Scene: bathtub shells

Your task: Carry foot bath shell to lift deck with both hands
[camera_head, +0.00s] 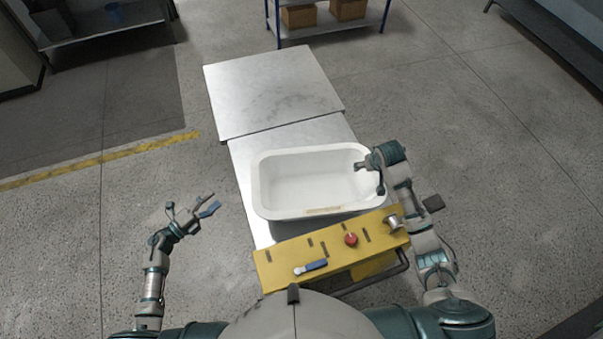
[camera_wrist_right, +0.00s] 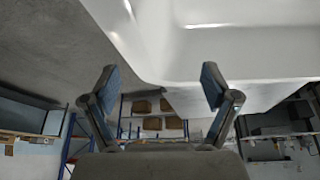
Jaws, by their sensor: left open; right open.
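The foot bath shell (camera_head: 310,178) is a white, open, rounded rectangular tub. It lies upright on the nearer of two flat metal surfaces (camera_head: 240,165). A similar metal plate (camera_head: 270,90) adjoins it on the far side; I cannot tell which one is the lift deck. My left gripper (camera_head: 207,205) is open and empty, well left of the shell over the floor. My right gripper (camera_head: 372,168) is at the shell's right rim. In the right wrist view its open fingers (camera_wrist_right: 160,72) stand apart below the shell's corner (camera_wrist_right: 160,50); contact cannot be told.
A yellow panel (camera_head: 285,262) with a red button (camera_head: 351,240) and a blue handle (camera_head: 311,267) stands between me and the shell. A blue-framed shelf (camera_head: 330,22) with boxes stands at the back. The floor left of the metal surfaces is clear, with a yellow line (camera_head: 100,160).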

